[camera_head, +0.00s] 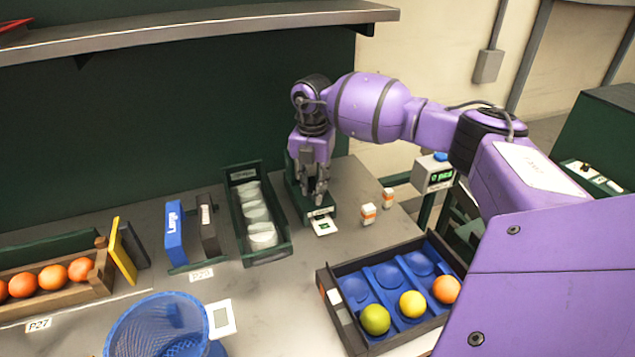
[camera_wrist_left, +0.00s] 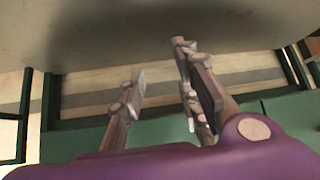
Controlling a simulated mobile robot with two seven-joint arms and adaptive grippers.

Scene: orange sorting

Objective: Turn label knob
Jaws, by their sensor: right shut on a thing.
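The dark green label printer (camera_head: 321,212) stands toward the back right of the counter, with a white label (camera_head: 324,226) sticking out of its front. My right gripper (camera_head: 319,199) points straight down onto the printer from above. Its fingers are shut on the knob, which they hide from the head view. My left gripper (camera_wrist_left: 160,65) shows only in the left wrist view. Its fingers are apart with nothing between them.
A black tray (camera_head: 345,322) with blue cups holds several fruits at front right. Small orange-white boxes (camera_head: 368,214) stand right of the printer. A green bin (camera_head: 268,257) of pale rolls is to its left. A blue mesh basket (camera_head: 155,325) stands in front.

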